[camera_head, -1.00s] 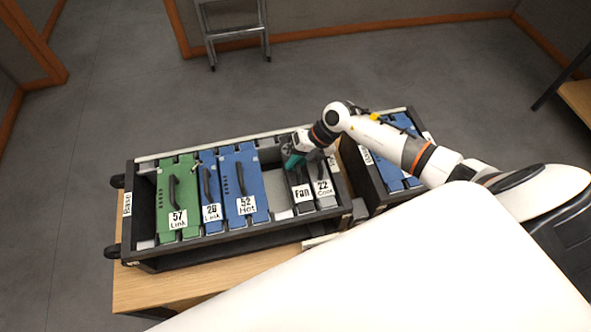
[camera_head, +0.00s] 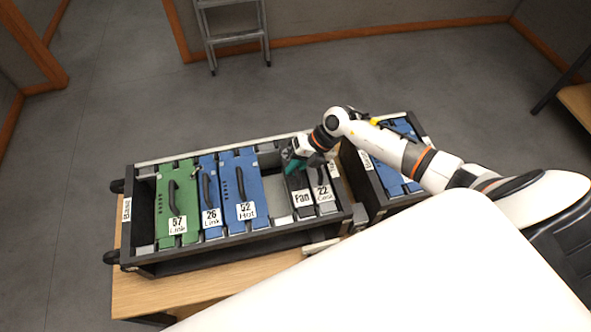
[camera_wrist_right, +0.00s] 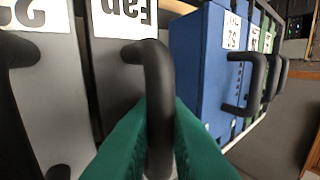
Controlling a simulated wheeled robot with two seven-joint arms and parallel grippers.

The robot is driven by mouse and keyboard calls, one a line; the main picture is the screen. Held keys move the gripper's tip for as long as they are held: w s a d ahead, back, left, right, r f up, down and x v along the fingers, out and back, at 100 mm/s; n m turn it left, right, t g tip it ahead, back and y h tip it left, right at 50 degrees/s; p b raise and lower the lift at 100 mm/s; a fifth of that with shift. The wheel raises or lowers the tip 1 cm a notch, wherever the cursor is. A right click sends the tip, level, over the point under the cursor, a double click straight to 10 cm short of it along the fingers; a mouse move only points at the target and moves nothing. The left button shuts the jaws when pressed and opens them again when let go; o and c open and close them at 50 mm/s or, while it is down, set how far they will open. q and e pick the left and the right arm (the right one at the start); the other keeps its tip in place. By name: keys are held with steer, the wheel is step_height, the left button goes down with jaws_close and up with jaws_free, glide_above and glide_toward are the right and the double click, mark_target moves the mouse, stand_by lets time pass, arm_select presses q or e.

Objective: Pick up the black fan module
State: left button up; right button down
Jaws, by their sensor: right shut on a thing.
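The black fan module (camera_head: 304,211), with a white "Fan" label, sits in the right part of the black rack (camera_head: 207,253), between an empty slot and the "22" module. In the right wrist view its dark face (camera_wrist_right: 122,68) and black handle (camera_wrist_right: 157,75) show close up. My right gripper (camera_head: 297,164) has green fingers, seen in the right wrist view (camera_wrist_right: 160,135) on both sides of the handle, shut on it. The fan module appears to be still in the rack; the head view does not show clearly if it is raised. My left gripper is not in view.
The "22" module (camera_head: 326,195) stands close on the right. A bare slot (camera_head: 275,190) separates the fan module from the blue "52" module (camera_head: 242,180). A second rack (camera_head: 375,190) with blue modules stands to the right. The wooden table (camera_head: 190,290) shows in front.

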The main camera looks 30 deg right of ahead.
step_height(320, 180, up, 9)
steer(key=shift+w+b, duration=0.1)
steer(key=shift+b, duration=0.7)
step_height(320, 180, up, 8)
steer(key=p, duration=0.5)
steer(key=shift+f, duration=0.15)
